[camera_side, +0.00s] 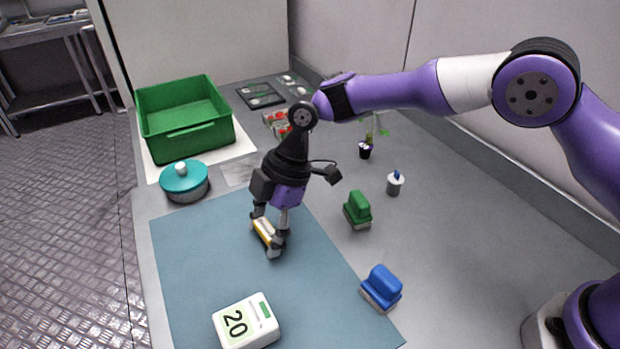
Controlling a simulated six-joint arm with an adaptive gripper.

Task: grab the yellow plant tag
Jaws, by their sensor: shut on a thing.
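My gripper (270,228) points down over the blue mat and is shut on a small yellow-and-white block (262,231). The block is long and tilted in the picture, with its ends showing beside the fingers. It is at or just above the mat; I cannot tell which. Its middle is partly hidden by the fingers. I cannot tell from this view whether it is the plant tag. A small dark pot (365,151) stands at the back, with a thin yellowish upright piece (369,138) above it, too small to make out.
The blue mat (190,270) holds a white box marked 20 (246,322). A blue brush-like block (381,288), a green one (357,210) and a small grey cup (394,184) stand right. A teal-lidded pot (184,180) and green crate (190,139) stand left.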

